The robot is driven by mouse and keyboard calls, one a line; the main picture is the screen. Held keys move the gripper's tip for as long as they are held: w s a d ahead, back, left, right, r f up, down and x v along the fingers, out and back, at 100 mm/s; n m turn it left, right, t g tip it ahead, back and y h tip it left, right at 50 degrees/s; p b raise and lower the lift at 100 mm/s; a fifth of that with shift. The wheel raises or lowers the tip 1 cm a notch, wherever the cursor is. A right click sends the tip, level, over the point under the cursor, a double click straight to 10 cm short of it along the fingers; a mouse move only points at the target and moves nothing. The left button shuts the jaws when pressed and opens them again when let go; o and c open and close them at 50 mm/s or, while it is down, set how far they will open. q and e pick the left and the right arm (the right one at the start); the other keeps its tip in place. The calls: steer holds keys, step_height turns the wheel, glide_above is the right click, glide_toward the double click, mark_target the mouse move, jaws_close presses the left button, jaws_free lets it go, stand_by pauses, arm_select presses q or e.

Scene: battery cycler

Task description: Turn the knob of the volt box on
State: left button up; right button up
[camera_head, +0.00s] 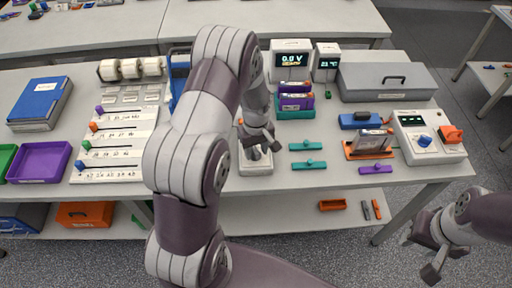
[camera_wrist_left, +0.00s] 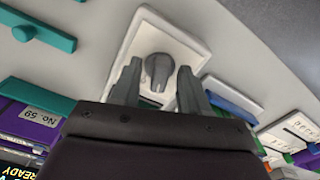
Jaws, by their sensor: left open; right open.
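A white box (camera_head: 256,168) with a grey knob stands near the front of the table, under my left gripper (camera_head: 262,149). In the left wrist view the box (camera_wrist_left: 194,52) shows its light panel and the round grey knob (camera_wrist_left: 158,66) with a raised grip bar. My left gripper (camera_wrist_left: 159,84) is open, with one finger on each side of the knob; I cannot tell whether they touch it. The display behind (camera_head: 291,60) reads 0.0 V. My right gripper (camera_head: 428,256) is open and empty at the lower right, off the table.
Purple battery packs (camera_head: 296,96) stand in a teal holder behind the gripper. Teal bars (camera_head: 309,164) lie just right of the box. A white control box (camera_head: 430,136) with a blue knob and orange switch stands at the right. A grey case (camera_head: 386,82) lies behind.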

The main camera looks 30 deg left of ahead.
arm_select(q)
steer(key=shift+c, duration=1.2)
jaws_close()
steer(key=shift+m, duration=0.3)
steer(key=m, duration=0.3)
steer(key=shift+a+m, duration=0.1)
steer(key=shift+m, duration=2.1)
steer(key=shift+o, duration=1.2)
jaws_free()
steer(key=shift+r, duration=0.15)
